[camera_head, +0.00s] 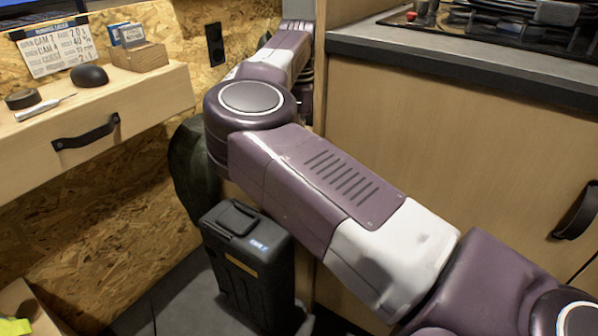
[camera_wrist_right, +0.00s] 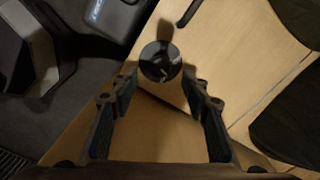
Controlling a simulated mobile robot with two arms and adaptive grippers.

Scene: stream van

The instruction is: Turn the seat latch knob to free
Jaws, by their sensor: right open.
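The seat latch knob (camera_wrist_right: 160,61) shows in the right wrist view as a round black knob with pale marks on its face, above the middle of the picture. A dark bar sticks out above it. My right gripper (camera_wrist_right: 158,88) is open and empty. Its two fingers point towards the knob, one to each side of it in the picture; how far apart they are in depth I cannot tell. In the head view my right arm crosses the picture, and neither its hand nor the knob can be made out. My left gripper is not in view.
A black case (camera_head: 247,262) stands on the floor beside my arm. A wooden drawer unit (camera_head: 150,95) is at the left. A cabinet (camera_head: 440,150) with a dark worktop (camera_head: 470,62) is at the right. Pale wooden panels (camera_wrist_right: 235,60) surround the knob.

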